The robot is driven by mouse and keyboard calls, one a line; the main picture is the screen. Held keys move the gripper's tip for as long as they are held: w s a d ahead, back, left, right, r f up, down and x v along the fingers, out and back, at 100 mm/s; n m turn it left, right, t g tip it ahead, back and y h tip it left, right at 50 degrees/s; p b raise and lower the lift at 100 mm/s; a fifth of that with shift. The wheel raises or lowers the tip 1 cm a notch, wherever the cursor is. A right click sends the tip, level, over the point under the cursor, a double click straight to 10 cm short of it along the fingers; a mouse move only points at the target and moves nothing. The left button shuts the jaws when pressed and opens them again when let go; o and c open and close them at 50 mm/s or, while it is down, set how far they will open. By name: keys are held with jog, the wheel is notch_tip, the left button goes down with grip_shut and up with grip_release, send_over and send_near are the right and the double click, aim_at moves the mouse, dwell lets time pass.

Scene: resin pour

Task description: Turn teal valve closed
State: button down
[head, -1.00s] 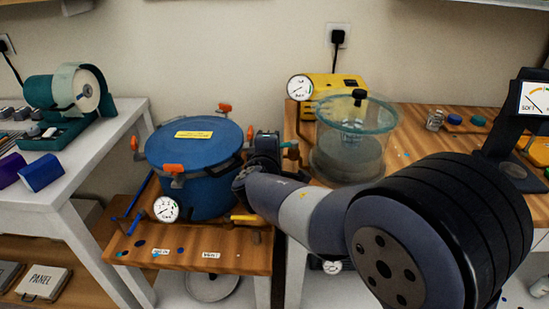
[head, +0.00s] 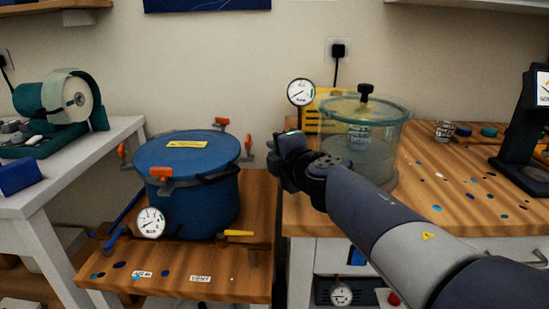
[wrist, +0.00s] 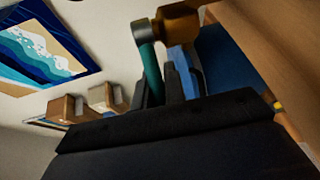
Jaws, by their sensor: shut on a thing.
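The teal valve's lever (wrist: 151,72) runs between my gripper's dark fingers in the wrist view, below a silver nut and a brass body (wrist: 178,22). My gripper (wrist: 160,88) is shut on this lever. In the head view my gripper (head: 282,164) is at the left edge of the right bench, beside the gauge and left of the glass chamber. Only a small teal bit (head: 291,132) shows above it there. The rest of the valve is hidden behind my gripper and wrist, so its angle is hard to tell.
The glass chamber (head: 370,150) stands close behind my wrist. A round gauge (head: 300,92) rises above my gripper.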

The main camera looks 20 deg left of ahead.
jog(key=shift+s+d+n+g+y, duration=0.1)
jog(key=shift+n+g+y, duration=0.2)
jog(key=shift+n+y, duration=0.15)
jog(key=c, duration=1.5)
grip_release()
jog(key=p+v, duration=0.2)
jog(key=v, duration=0.7)
jog(key=shift+s+d+r, duration=0.2)
jog(key=shift+s+d, duration=0.05)
jog(key=shift+d, duration=0.05)
jog(key=shift+s+d+p, duration=0.3)
jog(key=shift+s+p, duration=0.05)
jog(key=shift+s, duration=0.05)
jog(key=shift+c, duration=0.3)
